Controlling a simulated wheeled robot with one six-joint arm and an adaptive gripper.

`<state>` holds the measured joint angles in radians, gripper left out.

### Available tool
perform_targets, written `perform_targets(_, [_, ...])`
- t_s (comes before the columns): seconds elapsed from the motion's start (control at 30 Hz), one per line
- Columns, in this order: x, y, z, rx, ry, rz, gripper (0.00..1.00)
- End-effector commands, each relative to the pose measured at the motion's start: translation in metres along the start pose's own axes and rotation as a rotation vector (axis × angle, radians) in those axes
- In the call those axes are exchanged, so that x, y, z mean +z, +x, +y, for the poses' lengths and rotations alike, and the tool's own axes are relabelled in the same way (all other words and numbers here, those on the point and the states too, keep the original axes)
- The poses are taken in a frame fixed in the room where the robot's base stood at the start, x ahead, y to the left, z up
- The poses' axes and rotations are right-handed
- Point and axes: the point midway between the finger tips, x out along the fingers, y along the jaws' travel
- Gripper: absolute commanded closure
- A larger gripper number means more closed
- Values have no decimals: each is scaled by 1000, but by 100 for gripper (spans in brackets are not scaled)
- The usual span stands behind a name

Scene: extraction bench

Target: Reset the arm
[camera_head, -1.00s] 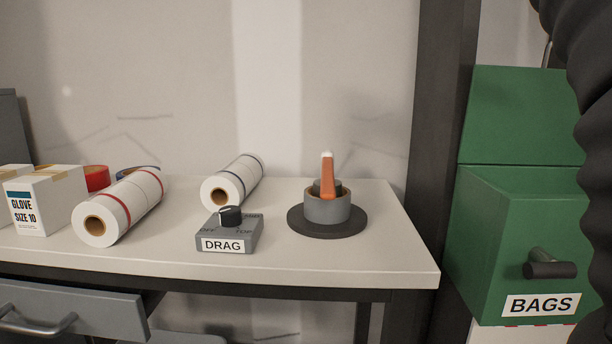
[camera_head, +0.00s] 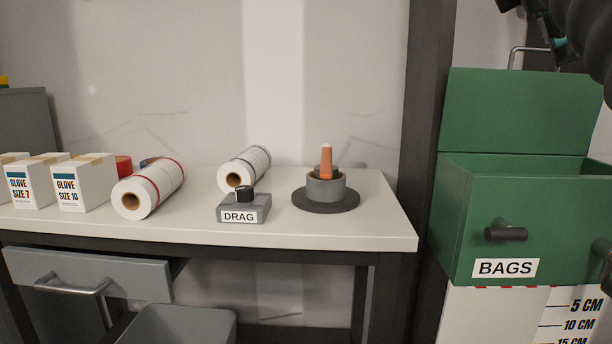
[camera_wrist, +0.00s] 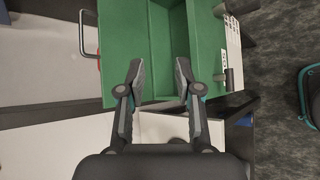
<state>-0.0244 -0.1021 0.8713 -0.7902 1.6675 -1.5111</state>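My gripper (camera_wrist: 157,72) is open in the wrist view, with its two dark fingers apart and nothing between them. Behind the fingers in that view is the green box (camera_wrist: 120,45). Part of my arm shows in the top right corner of the head view, above the green BAGS box (camera_head: 470,225). The box's lid (camera_head: 515,110) stands raised and its front has a dark handle (camera_head: 506,234).
A white bench (camera_head: 330,235) holds a DRAG knob box (camera_head: 243,206), a grey round base with an orange lever (camera_head: 326,160), paper rolls (camera_head: 148,190) and glove boxes (camera_head: 82,185). A drawer (camera_head: 90,275) and a grey bin (camera_head: 178,325) are below.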

Motion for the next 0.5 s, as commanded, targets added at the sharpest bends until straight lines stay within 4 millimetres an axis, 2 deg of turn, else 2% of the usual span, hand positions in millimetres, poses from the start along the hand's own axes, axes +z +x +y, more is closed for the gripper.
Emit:
perform_targets(0.27, [-34, 18, -24, -13, 98, 88, 66])
perform_targets(0.37, [-54, 29, -42, -30, 160, 139, 66])
perform_targets(0.5, [-91, 46, -80, -79, 285, 228, 66])
